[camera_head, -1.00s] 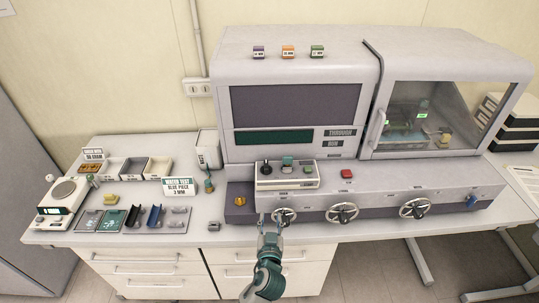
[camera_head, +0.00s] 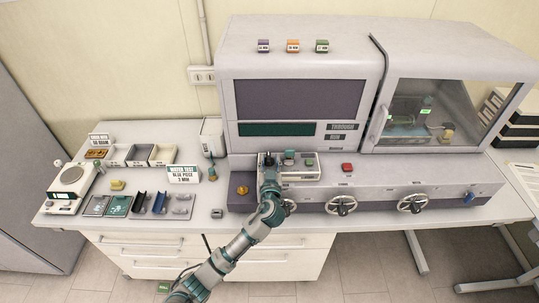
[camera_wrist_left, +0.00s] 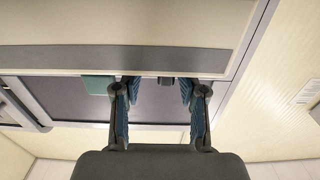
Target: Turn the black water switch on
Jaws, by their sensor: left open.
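The control box (camera_head: 303,173) on the front of the large grey machine carries a green switch (camera_head: 289,155). The black switch at the box's left end is mostly hidden by my left gripper (camera_head: 268,162) in the head view. In the left wrist view, a small dark piece, probably the black switch (camera_wrist_left: 166,81), shows between the spread fingers of my left gripper (camera_wrist_left: 157,88). The green switch (camera_wrist_left: 98,86) lies just outside the left finger there. The gripper is open, and no contact with the switch can be made out. My right gripper is not in view.
A red button (camera_head: 347,167) and handwheels (camera_head: 341,205) are right of the box. A scale (camera_head: 70,178), trays and a water test sign (camera_head: 184,174) stand on the left table.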

